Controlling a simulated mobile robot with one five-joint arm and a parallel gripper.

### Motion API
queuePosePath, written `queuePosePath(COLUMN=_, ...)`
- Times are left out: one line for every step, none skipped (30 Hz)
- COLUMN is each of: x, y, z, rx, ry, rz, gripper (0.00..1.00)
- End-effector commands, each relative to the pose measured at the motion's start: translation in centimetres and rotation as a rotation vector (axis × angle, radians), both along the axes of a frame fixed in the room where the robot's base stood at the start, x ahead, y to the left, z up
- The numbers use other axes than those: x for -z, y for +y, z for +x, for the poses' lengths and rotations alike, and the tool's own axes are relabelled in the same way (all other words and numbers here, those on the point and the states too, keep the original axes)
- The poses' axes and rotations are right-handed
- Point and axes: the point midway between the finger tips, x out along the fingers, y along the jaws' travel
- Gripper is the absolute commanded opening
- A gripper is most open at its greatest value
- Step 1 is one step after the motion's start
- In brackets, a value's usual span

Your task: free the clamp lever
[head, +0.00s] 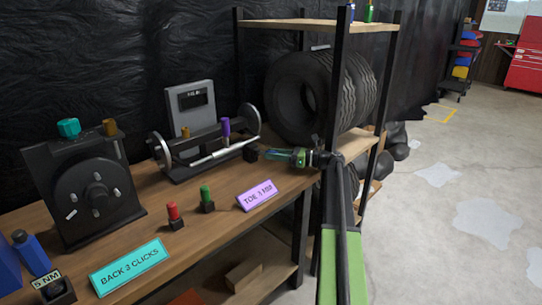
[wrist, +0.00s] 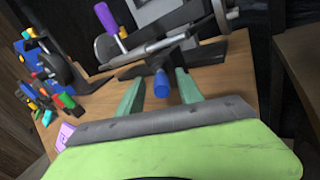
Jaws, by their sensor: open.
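A toe gauge stand (head: 210,140) with a silver bar across it sits on the bench. Which part is the clamp lever I cannot tell for sure. My gripper (head: 275,154) is open above the bench, right of the stand and apart from the purple handle. In the wrist view a blue cylinder (wrist: 161,84) shows between my two teal fingers, with gaps on both sides. Whether it is level with the fingertips is unclear.
The wooden bench (head: 150,225) carries a black dial fixture (head: 90,195), red (head: 174,214) and green (head: 206,198) knobs, and cards reading BACK 3 CLICKS (head: 130,267) and TOE 1.103 (head: 257,196). A black-posted shelf with tyres (head: 300,98) stands close behind. The floor at right is open.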

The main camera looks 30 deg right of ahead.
Motion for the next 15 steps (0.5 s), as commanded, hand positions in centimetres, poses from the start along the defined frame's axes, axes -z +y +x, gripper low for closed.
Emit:
queuePosePath(x=0.0, y=-0.2, z=-0.2, rx=0.001, ry=0.0, rz=0.0, gripper=0.43)
queuePosePath(x=0.0, y=-0.3, z=-0.3, rx=0.001, ry=0.0, rz=0.0, gripper=0.43)
queuePosePath(x=0.0, y=-0.6, z=-0.6, rx=0.001, ry=0.0, rz=0.0, gripper=0.43)
queuePosePath(x=0.0, y=-0.8, z=-0.8, rx=0.001, ry=0.0, rz=0.0, gripper=0.43)
queuePosePath(x=0.0, y=-1.2, z=-1.1, rx=0.001, ry=0.0, rz=0.0, gripper=0.43)
queuePosePath(x=0.0, y=-1.7, z=-1.6, rx=0.003, ry=0.0, rz=0.0, gripper=0.43)
queuePosePath(x=0.0, y=-2.0, z=-2.0, rx=0.003, ry=0.0, rz=0.0, gripper=0.43)
queuePosePath(x=0.0, y=-2.4, z=-2.4, rx=0.003, ry=0.0, rz=0.0, gripper=0.43)
queuePosePath(x=0.0, y=-3.0, z=-3.0, rx=0.003, ry=0.0, rz=0.0, gripper=0.43)
queuePosePath(x=0.0, y=-3.5, z=-3.5, rx=0.003, ry=0.0, rz=0.0, gripper=0.43)
queuePosePath(x=0.0, y=-3.9, z=-3.9, rx=0.004, ry=0.0, rz=0.0, gripper=0.43)
queuePosePath(x=0.0, y=-4.4, z=-4.4, rx=0.003, ry=0.0, rz=0.0, gripper=0.43)
queuePosePath(x=0.0, y=-4.8, z=-4.7, rx=0.003, ry=0.0, rz=0.0, gripper=0.43)
queuePosePath(x=0.0, y=-5.0, z=-5.0, rx=0.003, ry=0.0, rz=0.0, gripper=0.43)
queuePosePath(x=0.0, y=-5.2, z=-5.2, rx=0.001, ry=-0.001, rz=0.001, gripper=0.43)
